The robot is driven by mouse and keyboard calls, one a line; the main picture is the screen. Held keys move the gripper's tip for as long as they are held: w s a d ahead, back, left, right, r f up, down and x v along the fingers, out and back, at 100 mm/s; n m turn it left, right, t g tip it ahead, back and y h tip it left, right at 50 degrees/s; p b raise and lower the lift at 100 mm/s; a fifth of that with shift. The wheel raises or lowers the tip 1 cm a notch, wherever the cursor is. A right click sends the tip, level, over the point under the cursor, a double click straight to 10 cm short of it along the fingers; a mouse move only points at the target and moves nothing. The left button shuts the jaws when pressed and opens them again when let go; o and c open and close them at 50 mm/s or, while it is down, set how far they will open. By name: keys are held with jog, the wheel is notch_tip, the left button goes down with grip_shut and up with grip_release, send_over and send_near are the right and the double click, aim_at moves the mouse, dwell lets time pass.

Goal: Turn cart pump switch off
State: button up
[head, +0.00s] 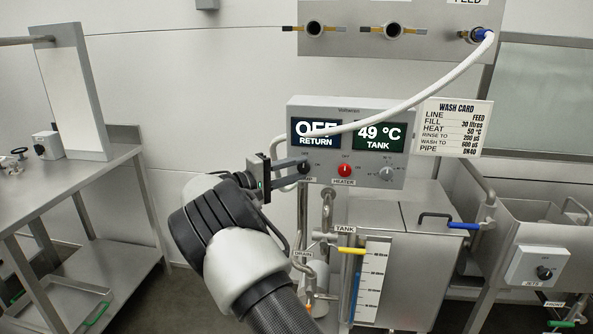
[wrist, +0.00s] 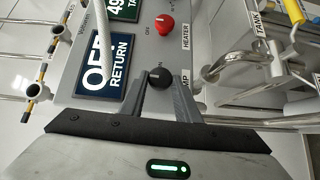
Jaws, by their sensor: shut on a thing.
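The grey control box (head: 347,110) of the cart carries the pump switch, a small black knob (wrist: 158,78) below the left display (head: 316,133). That display reads "OFF RETURN". My gripper (wrist: 163,84) has its two fingers on either side of the pump knob and is shut on it. In the head view my gripper (head: 300,167) reaches in from the left, and its fingers hide most of the knob and part of the pump label. I cannot tell exactly which way the knob's pointer faces.
The red heater knob (head: 344,170) and another knob (head: 386,174) sit to the right on the same panel. The right display (head: 379,134) reads 49 °C. A white hose (head: 425,95) crosses in front of the box. Below stand a tank (head: 400,255) and pipes.

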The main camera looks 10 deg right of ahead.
dwell(0.6)
jog(key=o, duration=1)
jog(key=v, duration=0.5)
jog(key=p+v, duration=0.1)
jog(key=v, duration=0.5)
jog(key=p+v, duration=0.1)
jog(key=v, duration=0.5)
jog(key=shift+s+a+f, duration=0.1)
jog(key=shift+a+f, duration=0.05)
jog(key=shift+f, duration=0.2)
